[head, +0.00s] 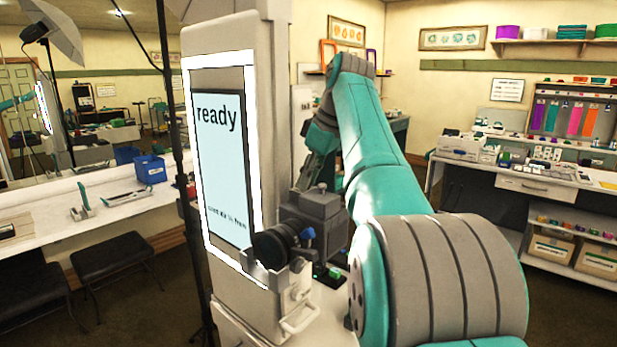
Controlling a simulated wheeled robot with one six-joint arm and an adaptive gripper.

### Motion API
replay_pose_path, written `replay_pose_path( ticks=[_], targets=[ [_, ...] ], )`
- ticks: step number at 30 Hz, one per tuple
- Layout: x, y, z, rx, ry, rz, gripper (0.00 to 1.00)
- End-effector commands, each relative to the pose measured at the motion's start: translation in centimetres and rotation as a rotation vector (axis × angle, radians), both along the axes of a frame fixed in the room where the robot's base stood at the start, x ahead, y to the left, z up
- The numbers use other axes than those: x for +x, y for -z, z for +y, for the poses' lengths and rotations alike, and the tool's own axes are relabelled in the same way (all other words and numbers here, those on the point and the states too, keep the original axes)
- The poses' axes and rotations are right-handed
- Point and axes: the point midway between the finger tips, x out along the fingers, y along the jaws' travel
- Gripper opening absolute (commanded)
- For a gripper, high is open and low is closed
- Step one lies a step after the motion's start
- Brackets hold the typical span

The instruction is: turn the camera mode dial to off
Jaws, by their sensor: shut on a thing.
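The dark grey camera (322,218) sits at the right side of the photo booth, with its black lens (283,242) pointing left. A small raised block stands on the camera's top. My gripper (308,184) comes down from the teal arm to the camera's top, behind that block. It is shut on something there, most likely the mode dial. The dial and the fingertips are too hidden and small to make out, so I cannot tell the dial's setting.
The booth's screen (222,160) reads "ready". A light stand (180,150) rises beside the booth. A white counter (110,210) with blue bins and black stools is at left. A cluttered work table (520,165) stands at right, with open floor before it.

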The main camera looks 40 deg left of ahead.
Motion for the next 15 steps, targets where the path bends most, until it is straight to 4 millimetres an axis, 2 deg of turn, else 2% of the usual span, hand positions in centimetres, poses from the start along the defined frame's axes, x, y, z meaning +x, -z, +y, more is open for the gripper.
replay_pose_path(
  ticks=[2,3,5,15],
  targets=[
    [-0.01,0.08,-0.01,-0.001,0.001,0.001,0.00],
    [-0.01,0.08,-0.01,-0.001,0.001,0.001,0.35],
    [-0.01,0.07,-0.01,-0.001,0.001,0.001,0.50],
    [-0.01,0.02,0.00,-0.001,0.001,0.001,0.51]
  ],
)
